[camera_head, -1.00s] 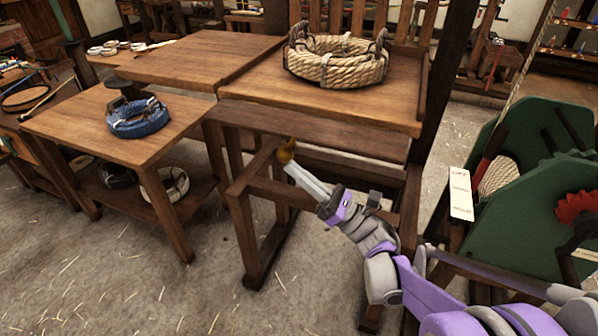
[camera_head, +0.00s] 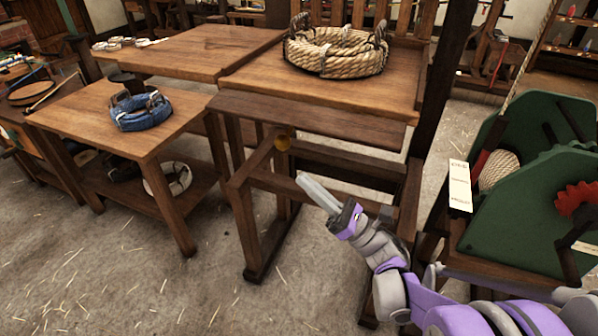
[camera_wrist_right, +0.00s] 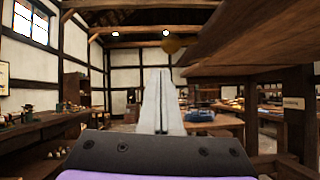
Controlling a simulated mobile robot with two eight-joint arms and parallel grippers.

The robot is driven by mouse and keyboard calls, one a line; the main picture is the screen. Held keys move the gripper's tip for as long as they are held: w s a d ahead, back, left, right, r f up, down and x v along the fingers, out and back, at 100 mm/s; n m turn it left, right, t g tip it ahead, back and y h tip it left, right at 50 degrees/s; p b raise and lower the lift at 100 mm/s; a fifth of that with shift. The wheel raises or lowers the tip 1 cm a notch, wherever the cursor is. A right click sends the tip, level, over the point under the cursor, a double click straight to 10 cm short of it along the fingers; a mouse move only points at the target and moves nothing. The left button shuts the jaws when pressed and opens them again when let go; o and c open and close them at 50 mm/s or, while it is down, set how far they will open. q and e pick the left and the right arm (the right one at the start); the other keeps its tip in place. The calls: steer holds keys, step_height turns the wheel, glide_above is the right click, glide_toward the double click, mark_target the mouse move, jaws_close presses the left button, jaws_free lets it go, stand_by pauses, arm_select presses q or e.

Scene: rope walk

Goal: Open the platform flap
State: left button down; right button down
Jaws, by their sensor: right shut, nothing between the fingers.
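The platform flap (camera_head: 310,118) is a dark wooden board along the front edge of the rope-bearing platform (camera_head: 330,82). It juts out about level, and its underside shows in the right wrist view (camera_wrist_right: 265,42). My left gripper is out of view.
A rope coil (camera_head: 337,52) lies on the platform. A lower table (camera_head: 90,115) with a blue coil (camera_head: 140,110) stands at left. A green machine (camera_head: 520,200) stands close on the right, near my right arm. The floor in front is clear.

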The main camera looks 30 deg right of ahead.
steer(key=v, duration=0.6)
steer(key=shift+f+b, duration=0.25)
steer(key=shift+b, duration=0.1)
steer(key=shift+d, duration=0.1)
